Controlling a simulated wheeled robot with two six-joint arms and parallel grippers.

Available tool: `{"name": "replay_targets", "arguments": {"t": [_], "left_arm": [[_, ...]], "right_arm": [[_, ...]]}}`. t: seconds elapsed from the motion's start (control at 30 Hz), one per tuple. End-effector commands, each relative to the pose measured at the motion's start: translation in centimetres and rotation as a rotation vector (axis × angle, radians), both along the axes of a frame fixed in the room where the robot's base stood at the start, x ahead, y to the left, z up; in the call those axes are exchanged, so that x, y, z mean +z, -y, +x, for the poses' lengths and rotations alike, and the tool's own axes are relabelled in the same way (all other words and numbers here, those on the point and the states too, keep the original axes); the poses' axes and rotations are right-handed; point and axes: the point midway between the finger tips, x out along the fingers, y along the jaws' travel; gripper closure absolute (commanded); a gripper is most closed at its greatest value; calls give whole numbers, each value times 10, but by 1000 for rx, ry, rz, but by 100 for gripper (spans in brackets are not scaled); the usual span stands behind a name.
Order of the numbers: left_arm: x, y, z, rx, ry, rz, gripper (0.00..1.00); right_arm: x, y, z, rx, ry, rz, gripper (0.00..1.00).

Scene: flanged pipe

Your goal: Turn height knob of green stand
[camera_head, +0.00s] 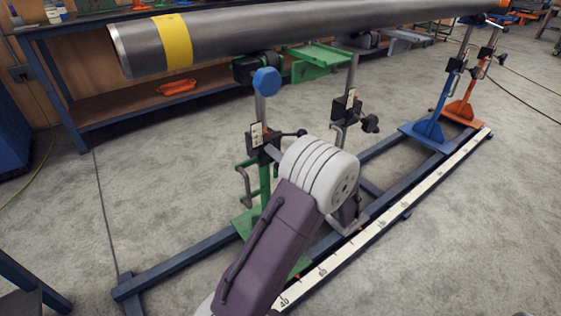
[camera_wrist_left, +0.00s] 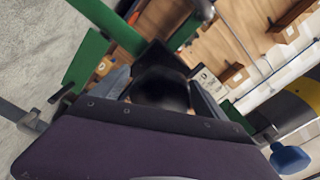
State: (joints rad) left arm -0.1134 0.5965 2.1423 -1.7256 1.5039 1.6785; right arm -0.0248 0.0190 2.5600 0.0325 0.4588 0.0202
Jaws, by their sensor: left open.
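The green stand (camera_head: 264,183) stands on the blue floor frame under the near end of the pipe, with a blue round knob (camera_head: 266,80) on its upper post and a black clamp block beside a small label below. My left arm reaches up from the bottom and hides part of the stand; its gripper is mostly hidden there. In the left wrist view, my left gripper (camera_wrist_left: 163,78) is open, its grey fingers on either side of a dark rounded knob (camera_wrist_left: 160,90). I cannot tell whether they touch it. The blue knob is also at the lower right there (camera_wrist_left: 290,158). My right gripper is not in view.
The grey pipe (camera_head: 260,33) with a yellow band crosses above. A second post with a black knob (camera_head: 370,123) stands just right of the arm. Blue (camera_head: 428,130) and orange stands are farther right.

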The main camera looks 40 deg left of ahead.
Motion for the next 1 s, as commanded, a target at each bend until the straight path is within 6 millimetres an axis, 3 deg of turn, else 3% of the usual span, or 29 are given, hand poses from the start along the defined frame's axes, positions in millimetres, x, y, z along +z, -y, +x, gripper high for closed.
{"name": "replay_targets", "arguments": {"t": [0.17, 0.4, 0.6, 1.0], "left_arm": [[3, 13, -3, -3, -2, 1, 16], [4, 59, -15, -6, -3, 1, 16], [2, 83, -23, -4, -1, 0, 16], [0, 87, -25, 0, -21, 6, 16]], "right_arm": [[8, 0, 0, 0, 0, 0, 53], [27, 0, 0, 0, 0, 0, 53], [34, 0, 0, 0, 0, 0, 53], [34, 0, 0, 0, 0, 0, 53]]}}
